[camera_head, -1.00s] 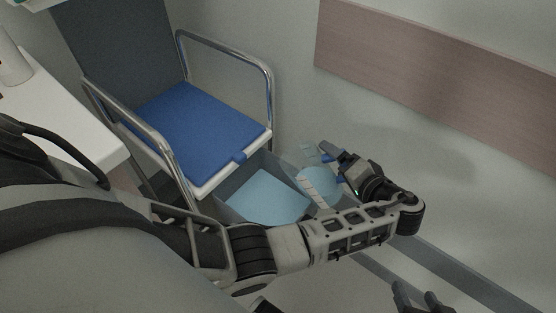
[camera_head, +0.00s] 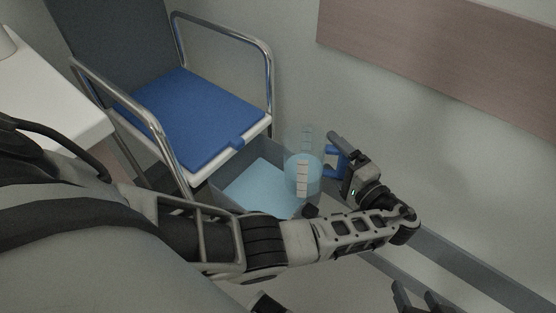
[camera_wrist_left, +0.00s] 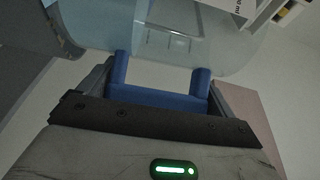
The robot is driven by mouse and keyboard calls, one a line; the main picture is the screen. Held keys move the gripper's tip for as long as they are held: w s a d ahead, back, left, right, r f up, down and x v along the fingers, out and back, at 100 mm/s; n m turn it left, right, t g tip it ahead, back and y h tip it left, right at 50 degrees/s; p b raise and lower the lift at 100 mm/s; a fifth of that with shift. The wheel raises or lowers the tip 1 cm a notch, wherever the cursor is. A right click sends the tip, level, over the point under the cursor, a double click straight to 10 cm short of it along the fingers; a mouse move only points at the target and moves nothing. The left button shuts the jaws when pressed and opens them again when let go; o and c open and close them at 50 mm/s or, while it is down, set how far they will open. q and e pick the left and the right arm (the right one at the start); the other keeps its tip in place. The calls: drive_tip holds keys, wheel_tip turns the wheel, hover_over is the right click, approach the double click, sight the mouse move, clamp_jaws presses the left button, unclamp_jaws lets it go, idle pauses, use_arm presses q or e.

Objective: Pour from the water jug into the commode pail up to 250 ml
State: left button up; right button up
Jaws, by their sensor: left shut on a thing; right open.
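The water jug (camera_head: 309,146) is clear, with a scale strip and a blue handle (camera_head: 331,160), and holds light blue water. It looks close to upright, at the right side of the commode pail. The pail (camera_head: 232,167) is a grey box in front of the commode seat, with a light blue surface inside; its level cannot be read. My left gripper (camera_head: 341,160) is shut on the jug's handle. The left wrist view shows the handle (camera_wrist_left: 160,98) between the fingers and the jug wall beyond. My right gripper (camera_head: 420,298) is open and empty at the bottom edge.
The commode chair has a blue seat (camera_head: 190,115) and chrome armrests (camera_head: 262,75). A white table (camera_head: 50,110) stands at left. A wooden wall panel (camera_head: 450,70) is at upper right. My left forearm hides the pail's front part.

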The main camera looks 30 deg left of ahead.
idle(0.3)
wheel_tip(320, 180, up, 4)
drive_tip(key=p, duration=0.3)
drive_tip(key=shift+f+p, duration=0.15)
drive_tip(key=shift+p, duration=0.15)
drive_tip(key=shift+f, duration=0.2)
